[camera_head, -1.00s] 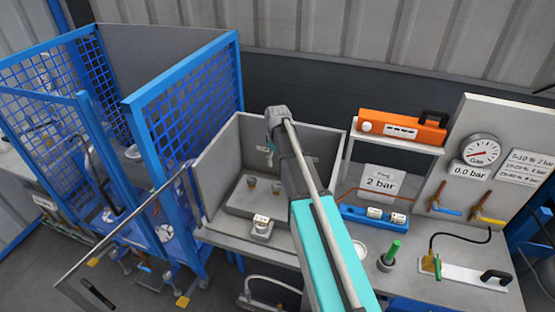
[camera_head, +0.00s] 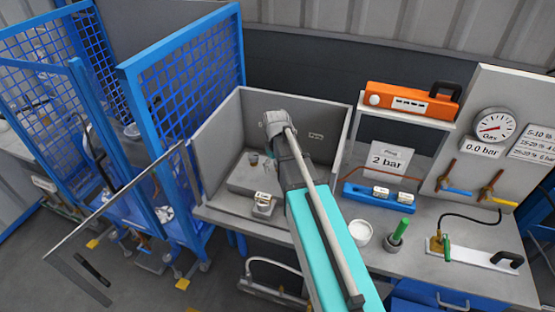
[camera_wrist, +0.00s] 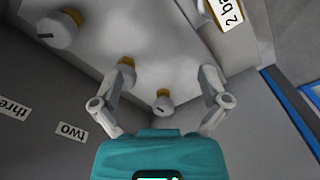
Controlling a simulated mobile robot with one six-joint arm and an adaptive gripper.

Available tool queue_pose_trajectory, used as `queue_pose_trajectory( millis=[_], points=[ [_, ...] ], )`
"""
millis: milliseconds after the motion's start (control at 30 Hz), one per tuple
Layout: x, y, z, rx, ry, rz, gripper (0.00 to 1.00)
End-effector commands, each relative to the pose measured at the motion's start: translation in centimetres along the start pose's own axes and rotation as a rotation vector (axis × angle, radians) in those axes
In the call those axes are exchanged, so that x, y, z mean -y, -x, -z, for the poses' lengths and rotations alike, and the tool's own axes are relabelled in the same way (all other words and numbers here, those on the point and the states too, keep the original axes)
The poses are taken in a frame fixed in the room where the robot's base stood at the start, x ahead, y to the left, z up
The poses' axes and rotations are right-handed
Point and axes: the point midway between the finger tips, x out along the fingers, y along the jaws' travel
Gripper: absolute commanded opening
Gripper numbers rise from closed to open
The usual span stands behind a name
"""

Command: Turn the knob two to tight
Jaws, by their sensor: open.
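In the wrist view my gripper (camera_wrist: 167,72) is open, its two fingers apart above a grey panel. A pale knob with a brass base (camera_wrist: 163,103) shows between the fingers, nearer the palm. A second brass-based knob (camera_wrist: 127,62) is partly hidden by the left fingertip. A third knob (camera_wrist: 58,28) with a dark slot is at the upper left. Labels "two" (camera_wrist: 73,131) and "three" (camera_wrist: 14,109) are on the wall at the left. I cannot tell which knob belongs to "two".
The knobs stand inside a grey open-topped box (camera_head: 216,151) with walls close around my arm. A small labelled block (camera_head: 263,204) sits at the box front. Right of it are a blue bar (camera_head: 360,193), a white dish (camera_head: 359,233) and a green-handled tool (camera_head: 400,231).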

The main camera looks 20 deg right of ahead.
Motion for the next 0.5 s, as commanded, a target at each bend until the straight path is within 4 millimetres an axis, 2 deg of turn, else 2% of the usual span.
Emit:
queue_pose_trajectory(
  millis=[33,500],
  points=[
    [0.5,-0.9,-0.8,0.000,-0.012,0.000,0.95],
    [3.9,-4.6,-5.0,0.000,-0.123,0.000,0.95]
  ],
)
